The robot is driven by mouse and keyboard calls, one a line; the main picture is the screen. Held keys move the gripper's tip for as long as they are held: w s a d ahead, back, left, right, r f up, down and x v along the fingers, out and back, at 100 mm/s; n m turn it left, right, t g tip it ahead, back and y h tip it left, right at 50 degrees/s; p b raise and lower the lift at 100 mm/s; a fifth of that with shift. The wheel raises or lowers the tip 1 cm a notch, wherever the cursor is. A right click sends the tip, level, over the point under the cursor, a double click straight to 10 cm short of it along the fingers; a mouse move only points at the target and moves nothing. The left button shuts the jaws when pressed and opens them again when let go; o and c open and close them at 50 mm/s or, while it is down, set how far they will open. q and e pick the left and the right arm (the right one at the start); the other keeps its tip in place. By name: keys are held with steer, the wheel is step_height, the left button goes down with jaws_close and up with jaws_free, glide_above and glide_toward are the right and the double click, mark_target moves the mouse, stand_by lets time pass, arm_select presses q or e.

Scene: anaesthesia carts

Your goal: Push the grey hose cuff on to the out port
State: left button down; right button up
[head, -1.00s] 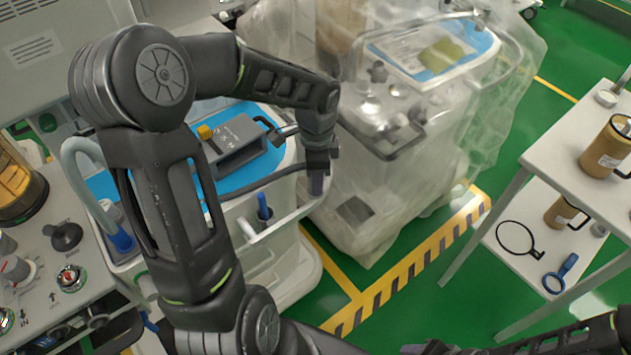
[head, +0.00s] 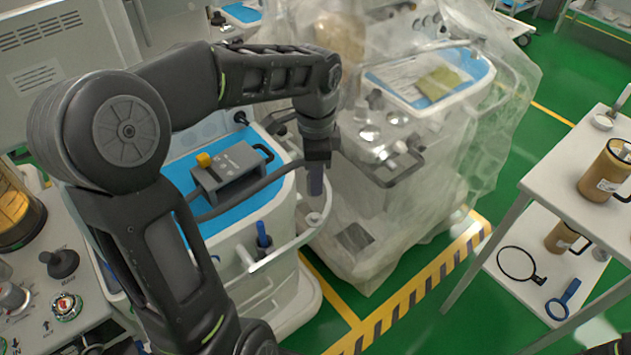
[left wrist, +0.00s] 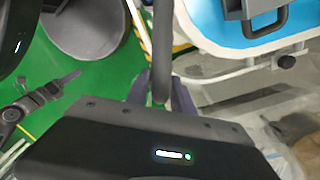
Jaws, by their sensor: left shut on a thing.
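My left gripper (head: 316,180) hangs at the right end of the blue-topped cart, and its grey fingers point down. It is shut on a dark grey hose (head: 262,183), which runs back left across the cart behind my arm. In the left wrist view the hose (left wrist: 161,45) passes between the fingers (left wrist: 160,92). I cannot make out the grey cuff apart from the hose and fingers. The machine panel (head: 62,285) at lower left carries an "IN" label at its cut-off edge. I cannot pick out the out port, and my left arm covers much of that side.
A grey box with a yellow knob (head: 228,172) lies on the cart's blue top. A white rail (head: 285,252) and a blue post (head: 264,240) stand in front. A plastic-covered cart (head: 365,230) is close right of the gripper. A white table (head: 530,185) stands farther right; green floor between is clear.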

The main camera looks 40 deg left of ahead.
stand_by(0.5)
arm_select(q)
steer(key=w+d+f+n, duration=0.6)
steer(key=w+d+n, duration=0.4)
steer(key=d, duration=0.2)
steer(key=shift+w+d, duration=0.1)
